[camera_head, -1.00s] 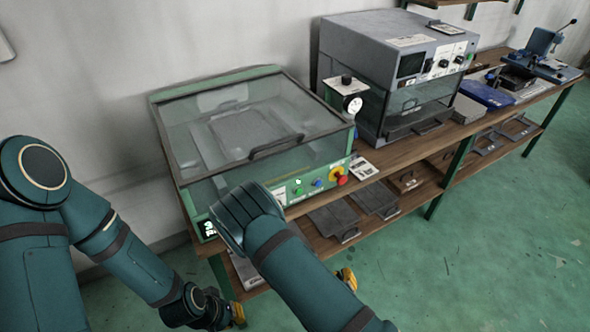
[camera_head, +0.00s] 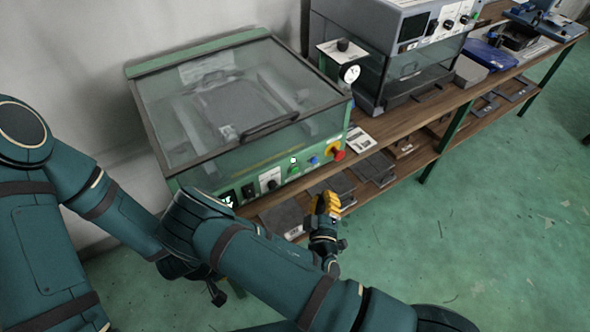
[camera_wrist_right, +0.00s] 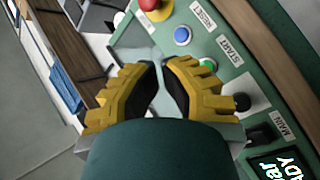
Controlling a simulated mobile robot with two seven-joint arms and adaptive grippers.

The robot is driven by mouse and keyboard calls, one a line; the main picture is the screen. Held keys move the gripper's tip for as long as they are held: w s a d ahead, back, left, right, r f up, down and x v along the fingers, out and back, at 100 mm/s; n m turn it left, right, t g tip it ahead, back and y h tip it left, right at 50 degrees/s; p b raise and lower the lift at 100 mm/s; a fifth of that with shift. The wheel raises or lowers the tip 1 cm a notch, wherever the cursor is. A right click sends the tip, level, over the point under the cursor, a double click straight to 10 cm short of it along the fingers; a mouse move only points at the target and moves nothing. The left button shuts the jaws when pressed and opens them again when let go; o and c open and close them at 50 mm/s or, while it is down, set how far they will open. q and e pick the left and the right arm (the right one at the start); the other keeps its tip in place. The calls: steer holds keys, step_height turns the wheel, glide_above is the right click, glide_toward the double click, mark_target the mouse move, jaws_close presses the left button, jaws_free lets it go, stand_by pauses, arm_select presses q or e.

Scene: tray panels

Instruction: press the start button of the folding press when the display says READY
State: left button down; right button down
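The folding press (camera_head: 240,155) is a green box with a clear lid, shut, on the bench. Its green start button (camera_head: 293,169) is on the front panel and shows in the right wrist view (camera_wrist_right: 208,64) beside the START label.
A blue reset button (camera_wrist_right: 182,36) and a red emergency stop (camera_head: 338,155) with yellow collar sit beside the start button. A black knob (camera_wrist_right: 242,101) is on its other side. A gauge box (camera_head: 345,62) and grey machine (camera_head: 400,50) stand right of the press.

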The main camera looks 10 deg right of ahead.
mark_target(294, 170)
steer(key=w+a, duration=0.3)
steer(key=w, duration=0.5)
steer(key=shift+w+b, duration=0.2)
steer(key=shift+b, duration=0.1)
stand_by(1.3)
steer(key=shift+w+a, duration=0.1)
steer(key=shift+w, duration=0.15)
steer(key=shift+w+a+b, duration=0.2)
steer(key=shift+w+b, duration=0.1)
steer(key=shift+w, duration=0.2)
stand_by(1.0)
steer(key=shift+s, duration=0.1)
steer(key=shift+s+d, duration=0.35)
steer(key=shift+s, duration=0.45)
